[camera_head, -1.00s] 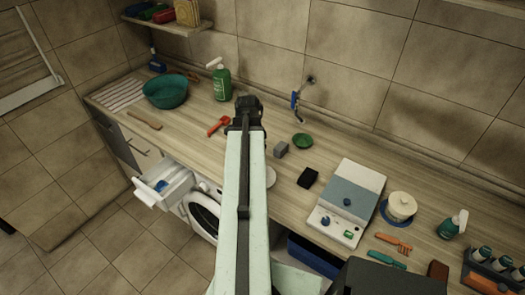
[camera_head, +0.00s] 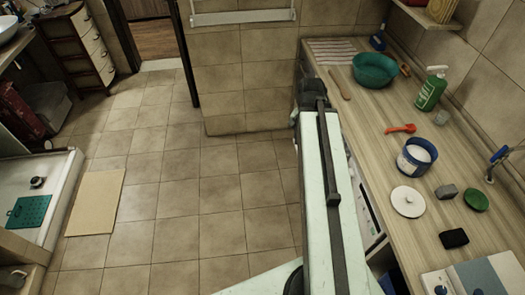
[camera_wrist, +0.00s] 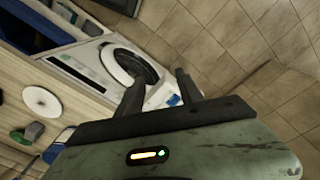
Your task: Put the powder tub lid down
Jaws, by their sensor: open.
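The powder tub lid (camera_head: 408,201), a white disc with a small knob, lies flat on the wooden counter in front of the tub. It also shows in the wrist view (camera_wrist: 42,101). The powder tub (camera_head: 408,164) is blue, stands upright and uncovered, with white powder inside. My gripper (camera_head: 312,92) is to the left of the counter's front edge, apart from the lid. In the wrist view its two fingers (camera_wrist: 160,90) are spread, with nothing between them.
A grey block (camera_head: 446,191), a green dish (camera_head: 476,200) and a black sponge (camera_head: 454,238) lie near the lid. A red scoop (camera_head: 401,129) lies behind the tub. A washing machine (camera_wrist: 100,68) stands below the counter.

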